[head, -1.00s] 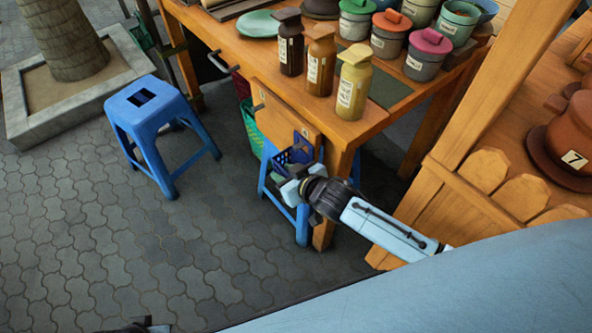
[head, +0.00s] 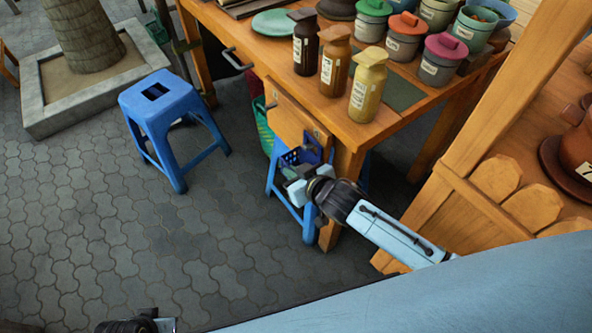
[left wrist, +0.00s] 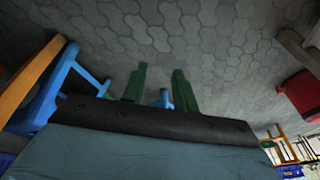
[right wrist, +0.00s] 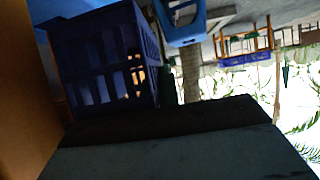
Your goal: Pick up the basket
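The dark blue basket (head: 288,158) with slotted walls sits on a small blue stool (head: 285,198) beside the table leg. It fills the upper left of the right wrist view (right wrist: 98,62), close to that gripper. My right gripper (head: 297,180) is at the basket's near side and covers part of it in the head view. Its fingers do not show clearly, so I cannot tell whether they touch the basket. My left gripper (left wrist: 158,88) points at the paving with its two green fingers apart and nothing between them. Only a bit of its arm shows in the head view.
The wooden table (head: 345,118) carries bottles and lidded pots above the basket. A table leg (head: 340,190) stands right of it. A larger blue stool (head: 165,105) stands to the left. A wooden fence (head: 465,190) is at the right. The paving (head: 100,220) at left is clear.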

